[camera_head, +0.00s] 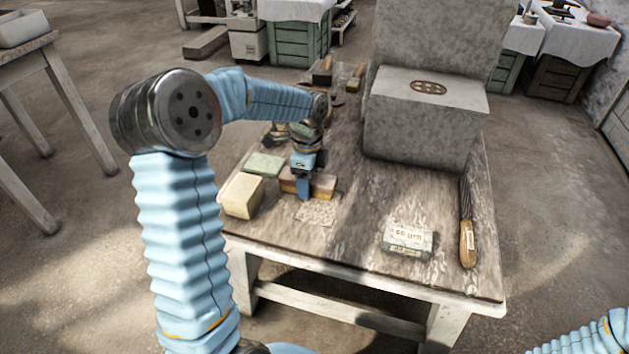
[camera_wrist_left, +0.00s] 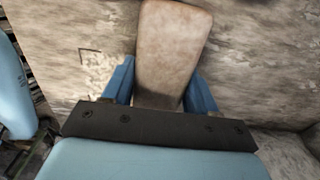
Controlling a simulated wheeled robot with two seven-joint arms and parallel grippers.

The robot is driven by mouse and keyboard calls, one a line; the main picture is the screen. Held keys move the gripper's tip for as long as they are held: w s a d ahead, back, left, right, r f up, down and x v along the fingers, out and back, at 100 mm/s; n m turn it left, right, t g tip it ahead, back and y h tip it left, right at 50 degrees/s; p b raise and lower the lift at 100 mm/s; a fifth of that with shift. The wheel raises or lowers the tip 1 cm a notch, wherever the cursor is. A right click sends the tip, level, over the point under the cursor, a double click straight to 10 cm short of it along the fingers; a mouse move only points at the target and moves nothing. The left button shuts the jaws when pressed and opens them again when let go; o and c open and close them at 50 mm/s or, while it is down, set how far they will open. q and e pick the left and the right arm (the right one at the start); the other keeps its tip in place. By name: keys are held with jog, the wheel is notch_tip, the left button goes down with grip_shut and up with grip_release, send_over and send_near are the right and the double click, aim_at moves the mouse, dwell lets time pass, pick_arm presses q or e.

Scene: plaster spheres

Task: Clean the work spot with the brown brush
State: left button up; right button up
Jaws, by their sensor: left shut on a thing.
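The brown brush (camera_head: 323,184) is a low block with a pinkish-brown top, on or just above the left part of the worktable. My left gripper (camera_head: 303,187) points down and is shut on it. In the left wrist view the brush's long rounded back (camera_wrist_left: 174,45) sits between the blue fingers (camera_wrist_left: 160,88). The work spot (camera_head: 316,212) appears as a pale, speckled patch just in front of the brush. I cannot tell whether the bristles touch the table. My right gripper is out of view; only part of my right arm shows at the bottom right.
A cream block (camera_head: 242,196) and a green block (camera_head: 264,164) lie left of the brush. A large grey box (camera_head: 422,120) stands at the back right. A labelled packet (camera_head: 407,241) and a wood-handled wire brush (camera_head: 467,240) lie to the right. The table's middle is clear.

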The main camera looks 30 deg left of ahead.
aim_at(323, 179)
pick_arm(q)
jog(key=shift+s+a, duration=0.1)
jog(key=shift+a, duration=0.25)
jog(key=shift+w+d, duration=0.2)
jog(key=shift+d, duration=0.55)
jog(key=shift+w+d, duration=0.15)
jog(key=shift+d, duration=0.55)
jog(key=shift+w+d, duration=0.2)
jog(key=shift+d, duration=0.55)
jog(key=shift+s+a, duration=0.2)
jog(key=shift+a, duration=0.55)
jog(key=shift+s+a, duration=0.15)
jog(key=shift+a, duration=0.55)
jog(key=shift+s+a, duration=0.2)
jog(key=shift+a, duration=0.55)
